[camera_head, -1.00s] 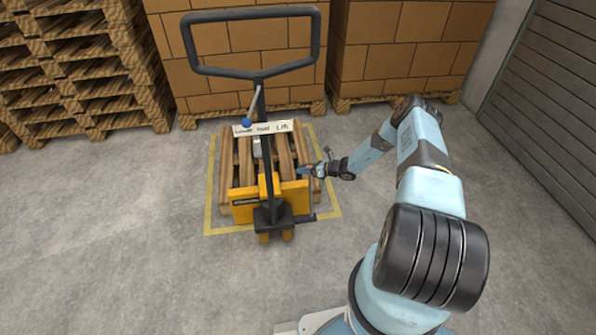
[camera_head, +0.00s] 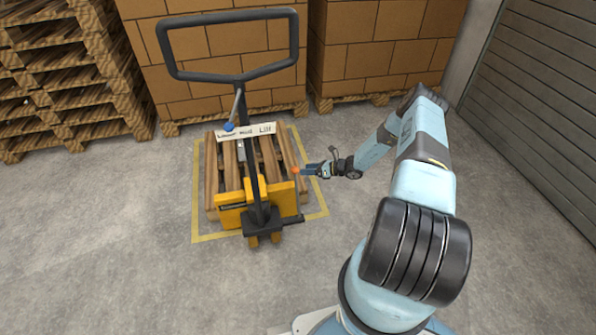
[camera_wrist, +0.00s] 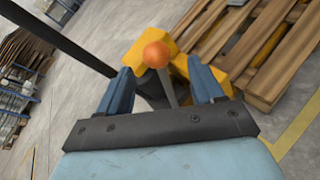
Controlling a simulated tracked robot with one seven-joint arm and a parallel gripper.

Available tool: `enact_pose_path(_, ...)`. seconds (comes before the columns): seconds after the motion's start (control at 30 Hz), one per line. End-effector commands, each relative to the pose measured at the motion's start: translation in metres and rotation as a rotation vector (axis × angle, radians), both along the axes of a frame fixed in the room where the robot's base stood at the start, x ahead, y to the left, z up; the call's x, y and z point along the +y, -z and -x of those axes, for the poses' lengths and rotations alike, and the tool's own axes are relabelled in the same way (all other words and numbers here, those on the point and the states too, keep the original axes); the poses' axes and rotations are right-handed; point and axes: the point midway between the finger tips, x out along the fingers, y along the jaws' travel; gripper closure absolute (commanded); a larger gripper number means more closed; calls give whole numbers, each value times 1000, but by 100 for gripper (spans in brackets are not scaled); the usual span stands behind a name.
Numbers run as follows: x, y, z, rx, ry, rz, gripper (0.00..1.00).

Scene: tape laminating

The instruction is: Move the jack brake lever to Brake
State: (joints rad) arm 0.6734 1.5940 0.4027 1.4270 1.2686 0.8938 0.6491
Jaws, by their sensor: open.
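The yellow pallet jack (camera_head: 229,216) stands with its dark handle upright. Its brake lever is a grey rod topped by an orange ball knob (camera_wrist: 156,54), centred ahead of my fingers in the wrist view. In the head view the knob (camera_head: 295,170) shows at the jack's right side, just left of my fingertips. My gripper (camera_wrist: 164,82) is open, with one blue finger on each side of the lever's line. It also shows in the head view (camera_head: 309,169). I cannot tell whether the knob is between the tips or just beyond them. No brake label is readable.
A blue-knobbed lever (camera_head: 229,126) stands by a white Lower/Hold/Lift label (camera_head: 246,131) on the handle. A wooden pallet (camera_head: 211,170) lies under the jack within a yellow floor outline. Stacked boxes (camera_head: 250,85) stand behind.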

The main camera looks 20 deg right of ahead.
Motion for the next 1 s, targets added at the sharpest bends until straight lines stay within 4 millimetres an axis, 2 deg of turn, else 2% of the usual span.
enact_pose_path(0.1, -18, -6, 10, 0, 1, 2, 34)
enact_pose_path(0.33, -35, -13, 20, 0, 0, 0, 34)
enact_pose_path(0.9, -38, -14, 21, 1, 0, 1, 34)
enact_pose_path(1.0, -38, -19, 20, -8, -12, 10, 34)
